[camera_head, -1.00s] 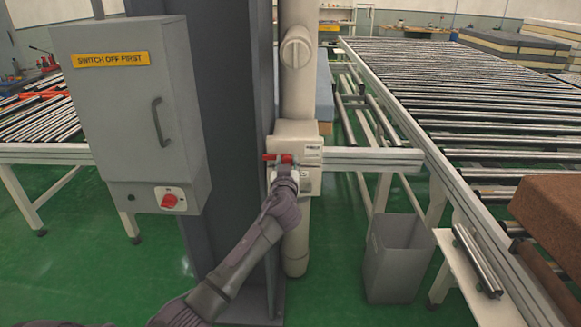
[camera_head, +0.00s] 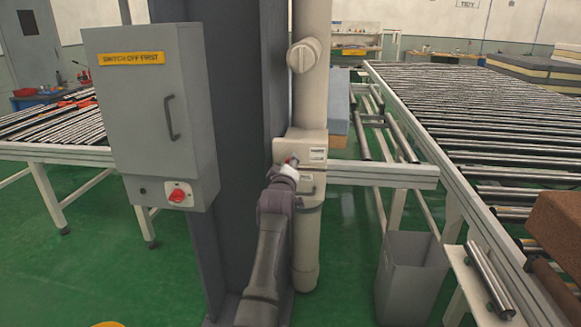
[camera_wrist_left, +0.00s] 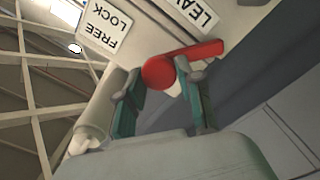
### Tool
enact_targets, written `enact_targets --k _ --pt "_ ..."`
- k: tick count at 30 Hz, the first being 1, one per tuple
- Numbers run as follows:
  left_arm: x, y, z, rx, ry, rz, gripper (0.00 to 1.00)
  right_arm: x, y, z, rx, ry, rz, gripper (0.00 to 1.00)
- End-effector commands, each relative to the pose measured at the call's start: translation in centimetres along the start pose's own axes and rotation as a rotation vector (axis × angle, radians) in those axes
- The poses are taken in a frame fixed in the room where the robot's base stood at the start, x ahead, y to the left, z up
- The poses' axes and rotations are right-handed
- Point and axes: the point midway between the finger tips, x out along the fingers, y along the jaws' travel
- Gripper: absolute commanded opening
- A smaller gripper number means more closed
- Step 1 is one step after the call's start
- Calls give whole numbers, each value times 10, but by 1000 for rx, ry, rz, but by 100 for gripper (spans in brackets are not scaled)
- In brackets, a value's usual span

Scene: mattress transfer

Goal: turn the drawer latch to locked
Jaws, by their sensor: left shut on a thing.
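The red drawer latch (camera_wrist_left: 205,53) has a round hub and a straight lever, seen close in the left wrist view. Labels reading FREE and LOCK (camera_wrist_left: 106,25) are beside it on the pale drawer box (camera_head: 284,150). My left gripper (camera_wrist_left: 164,82) has its two teal fingers on either side of the latch and is shut on it. Which label the lever points to, I cannot tell. My right gripper is not in view.
A grey cabinet (camera_head: 150,120) with a red switch (camera_head: 178,195) hangs on a dark column to the left. A cream pipe (camera_head: 308,235) runs behind the box. A grey bin (camera_head: 410,275) and a roller conveyor (camera_head: 450,110) are on the right.

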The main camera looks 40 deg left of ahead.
Motion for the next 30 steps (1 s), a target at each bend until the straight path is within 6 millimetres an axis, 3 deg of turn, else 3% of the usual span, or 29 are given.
enact_targets --k 15,30 --pt "0 -1 1 -458 -4 -5 0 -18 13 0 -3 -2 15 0" --pt "0 -3 1 -656 -1 -4 0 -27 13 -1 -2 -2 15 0"
